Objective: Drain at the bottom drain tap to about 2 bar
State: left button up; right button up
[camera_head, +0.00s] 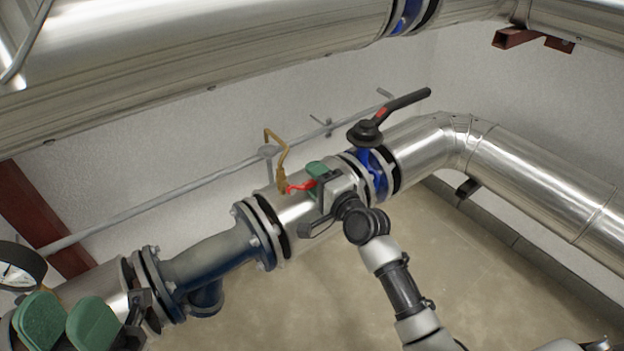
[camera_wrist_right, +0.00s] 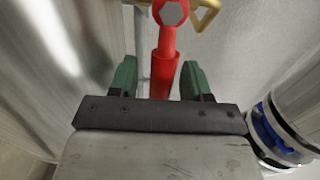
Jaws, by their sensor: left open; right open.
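The drain tap is a small brass fitting (camera_head: 282,178) on the metal-clad pipe, with a red lever handle (camera_head: 298,187) and a bent brass pipe. In the right wrist view the red handle (camera_wrist_right: 163,72) lies between the two green finger pads of my right gripper (camera_wrist_right: 158,80). This gripper (camera_head: 311,181) is open around the handle; contact cannot be told. My left gripper (camera_head: 67,322) is open at the lower left, away from the tap. A round pressure gauge (camera_head: 18,268) is cut off at the left edge; its reading is not legible.
A black-handled valve (camera_head: 395,112) with a blue body sits on the pipe right of the tap. A dark blue flanged section (camera_head: 212,255) lies to the left. A large clad pipe (camera_head: 200,50) runs overhead. The tiled floor (camera_head: 480,255) below is clear.

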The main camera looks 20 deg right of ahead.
jog(key=shift+w+a, duration=0.25)
jog(key=shift+w, duration=0.35)
grip_shut()
